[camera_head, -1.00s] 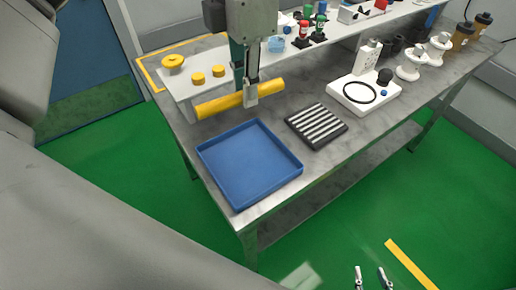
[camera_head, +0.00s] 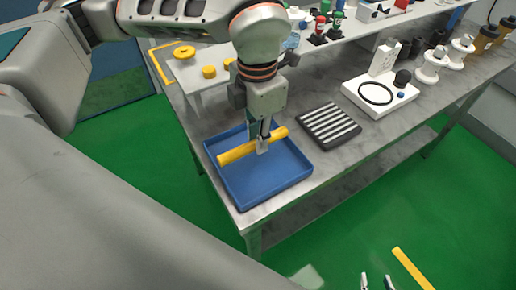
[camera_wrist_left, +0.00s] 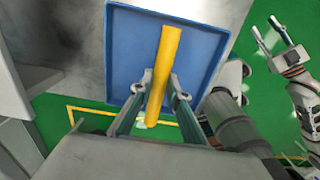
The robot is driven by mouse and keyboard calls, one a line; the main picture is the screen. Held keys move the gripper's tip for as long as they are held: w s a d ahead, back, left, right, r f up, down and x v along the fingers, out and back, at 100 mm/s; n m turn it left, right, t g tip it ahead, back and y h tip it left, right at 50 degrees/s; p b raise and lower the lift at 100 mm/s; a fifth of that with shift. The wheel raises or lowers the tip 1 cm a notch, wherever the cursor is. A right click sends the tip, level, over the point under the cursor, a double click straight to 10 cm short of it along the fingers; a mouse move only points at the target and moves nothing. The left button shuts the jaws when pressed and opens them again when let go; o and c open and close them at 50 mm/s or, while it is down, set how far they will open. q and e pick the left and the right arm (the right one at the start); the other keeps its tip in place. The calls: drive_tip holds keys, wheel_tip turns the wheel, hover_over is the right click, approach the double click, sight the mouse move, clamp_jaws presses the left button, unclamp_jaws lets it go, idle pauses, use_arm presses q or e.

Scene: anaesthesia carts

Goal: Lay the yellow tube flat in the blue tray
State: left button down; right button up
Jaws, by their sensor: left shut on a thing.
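The yellow tube (camera_head: 236,153) is held level over the blue tray (camera_head: 285,178) near the front left corner of the table. My left gripper (camera_head: 262,146) points down and is shut on the tube, right of its middle in the head view. In the left wrist view the tube (camera_wrist_left: 169,48) lies between the fingers (camera_wrist_left: 160,85), with the tray floor (camera_wrist_left: 130,45) behind it. I cannot tell whether the tube touches the tray. My right gripper (camera_head: 377,282) is open and empty at the bottom edge; it also shows in the left wrist view (camera_wrist_left: 274,36).
A black striped rack (camera_head: 328,126) lies to the right of the tray. A white device with a black ring (camera_head: 380,95) stands further right. Yellow round pieces (camera_head: 209,72) sit on the raised white shelf behind. Bare grey tabletop separates these.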

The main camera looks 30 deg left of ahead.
sight(258, 159)
use_arm(q)
drive_tip(key=shift+f, duration=2.2)
drive_tip(key=shift+f, duration=0.1)
drive_tip(key=c, duration=1.9)
unclamp_jaws()
